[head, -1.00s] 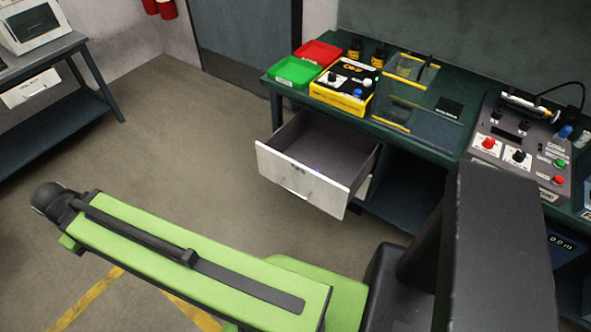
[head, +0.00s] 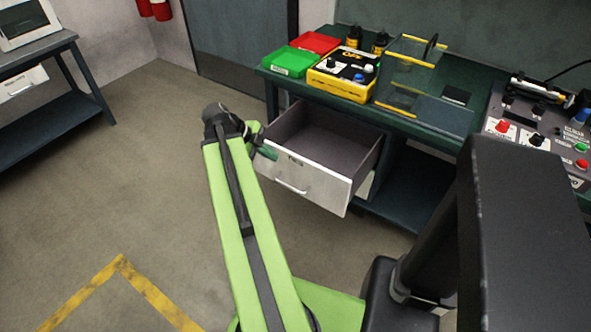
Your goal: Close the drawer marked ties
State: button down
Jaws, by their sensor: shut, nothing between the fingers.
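A drawer with a white front (head: 325,187) and a bar handle stands pulled out beneath the left part of the green workbench (head: 425,115). Its dark inside looks empty. My gripper (head: 268,152) is at the end of my green arm, at the left end of the drawer front, and hides that corner. The gripper is shut and empty. I cannot tell whether it touches the drawer.
On the bench are a green tray (head: 289,61), a red tray (head: 315,42), a yellow box (head: 343,78) and a control panel (head: 545,130). Another bench (head: 45,115) with a white-fronted drawer (head: 22,84) stands at far left. The floor between is clear.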

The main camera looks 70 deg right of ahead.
jog(key=b, duration=0.8)
send_near(305, 167)
notch_tip(305, 167, down, 4)
jog(key=s, duration=0.2)
jog(key=shift+s+d+r, duration=0.2)
jog(key=shift+d, duration=0.6)
